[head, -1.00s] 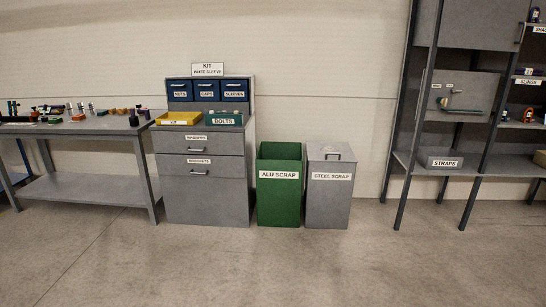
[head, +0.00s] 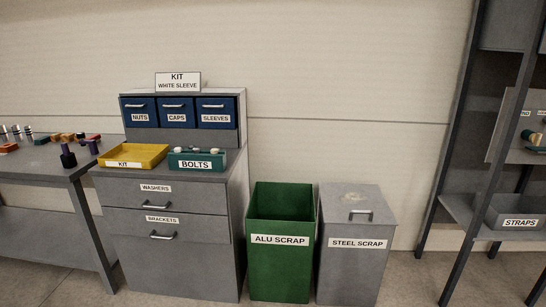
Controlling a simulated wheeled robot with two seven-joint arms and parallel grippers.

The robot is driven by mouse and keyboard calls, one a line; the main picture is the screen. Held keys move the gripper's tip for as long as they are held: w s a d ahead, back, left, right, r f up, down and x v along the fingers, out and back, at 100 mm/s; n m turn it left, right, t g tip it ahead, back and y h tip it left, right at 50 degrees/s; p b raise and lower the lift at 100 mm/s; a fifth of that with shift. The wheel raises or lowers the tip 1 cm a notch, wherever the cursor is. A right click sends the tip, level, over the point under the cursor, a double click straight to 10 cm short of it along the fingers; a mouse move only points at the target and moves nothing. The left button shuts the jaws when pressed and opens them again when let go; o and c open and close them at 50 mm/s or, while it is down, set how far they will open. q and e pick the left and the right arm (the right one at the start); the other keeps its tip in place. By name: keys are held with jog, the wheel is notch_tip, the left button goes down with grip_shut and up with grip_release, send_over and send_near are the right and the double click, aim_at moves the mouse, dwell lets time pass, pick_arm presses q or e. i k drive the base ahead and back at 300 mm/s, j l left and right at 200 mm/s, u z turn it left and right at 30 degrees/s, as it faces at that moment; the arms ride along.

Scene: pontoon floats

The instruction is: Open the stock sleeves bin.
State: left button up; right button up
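The sleeves bin (head: 216,113) is the rightmost of three dark blue bins in the grey rack on top of the drawer cabinet. It has a white label reading SLEEVES and a light handle on its front. Its front sits in line with the nuts bin (head: 139,110) and the caps bin (head: 176,112), so it looks shut. A sign above the rack reads KIT, WHITE SLEEVE (head: 178,82). Neither of my grippers is in the head view.
A yellow kit tray (head: 152,154) and a green bolts bin (head: 216,166) sit on the grey cabinet (head: 187,239). A workbench (head: 32,167) stands left. A green alu scrap bin (head: 280,270) and a lidded steel scrap bin (head: 355,270) stand right, then shelving with a straps bin (head: 519,223).

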aim_at(213, 114)
jog(key=i, duration=1.1)
jog(key=i+l+u, duration=0.1)
jog(key=i, duration=1.05)
